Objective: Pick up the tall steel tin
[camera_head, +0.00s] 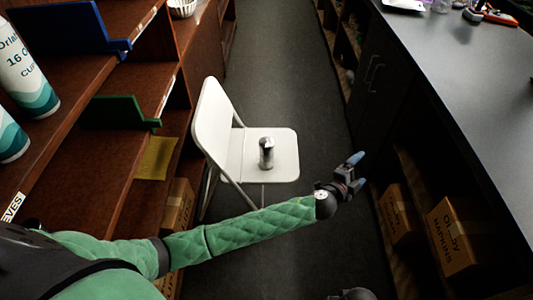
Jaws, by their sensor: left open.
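The tall steel tin (266,153) stands upright on the seat of a white folding chair (285,168). It is a shiny grey cylinder, and nothing is touching it. My left gripper (359,171) is at the end of the green-sleeved arm, to the right of the chair and slightly lower in the picture than the tin. Its two blue-grey fingertips are apart, with nothing between them.
Wooden shelves (75,80) with large printed cups (25,70) line the left. A dark counter (470,70) runs along the right, with cardboard boxes (455,235) on the shelf below. The grey aisle floor (285,60) behind the chair is clear.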

